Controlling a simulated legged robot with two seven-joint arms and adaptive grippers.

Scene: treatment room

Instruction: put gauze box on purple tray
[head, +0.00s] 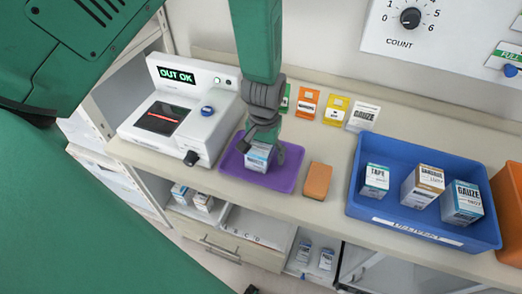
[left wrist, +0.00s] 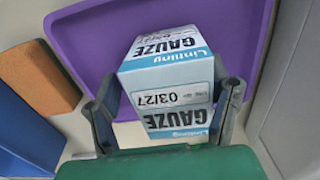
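The gauze box (head: 258,156), white and light blue, stands in the purple tray (head: 229,163) on the counter. My left gripper (head: 263,150) reaches down from above with its fingers on either side of the box. The left wrist view shows the gauze box (left wrist: 168,85) between the two fingers (left wrist: 166,108), with the purple tray (left wrist: 90,50) beneath. A narrow gap shows beside the box, so the fingers look open around it. Their contact with the box is partly hidden. My right gripper is not in view.
A white device (head: 185,110) reading "OUT OK" stands left of the tray. An orange-brown block (head: 317,181) lies just right of it. A blue bin (head: 395,215) with several boxes is farther right. Small colored packs, including a yellow one (head: 336,110), line the back.

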